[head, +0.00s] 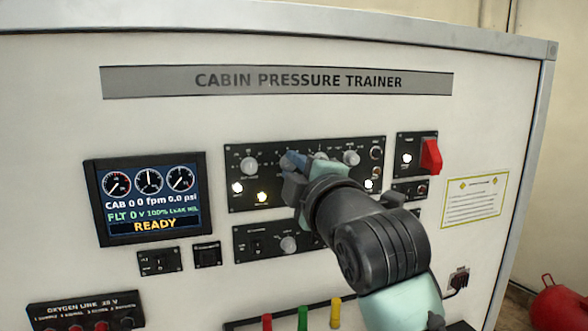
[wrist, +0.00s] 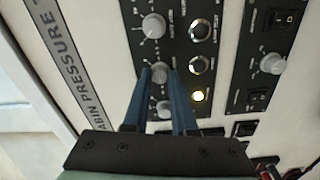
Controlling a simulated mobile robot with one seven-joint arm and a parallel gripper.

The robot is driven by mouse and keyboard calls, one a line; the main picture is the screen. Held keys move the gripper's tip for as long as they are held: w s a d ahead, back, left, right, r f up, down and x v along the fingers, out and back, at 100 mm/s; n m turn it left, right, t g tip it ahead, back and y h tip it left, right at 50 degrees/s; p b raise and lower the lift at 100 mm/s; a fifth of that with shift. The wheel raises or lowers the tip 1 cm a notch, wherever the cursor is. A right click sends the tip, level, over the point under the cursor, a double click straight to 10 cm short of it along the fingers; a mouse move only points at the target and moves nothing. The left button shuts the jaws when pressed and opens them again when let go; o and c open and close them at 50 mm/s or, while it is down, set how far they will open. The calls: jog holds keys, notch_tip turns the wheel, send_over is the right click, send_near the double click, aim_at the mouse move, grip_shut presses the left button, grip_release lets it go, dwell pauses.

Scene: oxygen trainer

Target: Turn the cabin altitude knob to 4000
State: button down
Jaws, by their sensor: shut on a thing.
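The main control panel (head: 305,148) carries a row of grey knobs under the trainer's title strip. My gripper (head: 300,165) is at the middle of that row and hides the knob there. In the wrist view my gripper (wrist: 158,70) has its two blue fingers on either side of a grey middle knob (wrist: 159,73), shut on it. The knob's label and pointer setting are too small and partly covered to read, so I cannot tell its value. The display (head: 150,198) reads CAB 0, 0 fpm, 0.0 psi, FLT 0, and READY.
Other knobs flank the held one: a left knob (head: 249,166) and a right knob (head: 351,158). A red switch (head: 431,157) sticks out at the right. A lower panel with a knob (head: 288,244) is below. Red, green and yellow levers (head: 303,318) stand at the bottom.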

jog(key=m+b, duration=0.1)
jog(key=m, duration=0.3)
jog(key=shift+f+b, duration=0.1)
jog(key=shift+b, duration=0.2)
jog(key=m, duration=0.4)
jog(key=shift+m, duration=0.3)
jog(key=m, duration=0.4)
jog(key=shift+m+h, duration=0.3)
jog(key=shift+m, duration=0.1)
jog(key=shift+m+p, duration=0.3)
jog(key=shift+m, duration=2)
jog(key=c, duration=0.7)
grip_release()
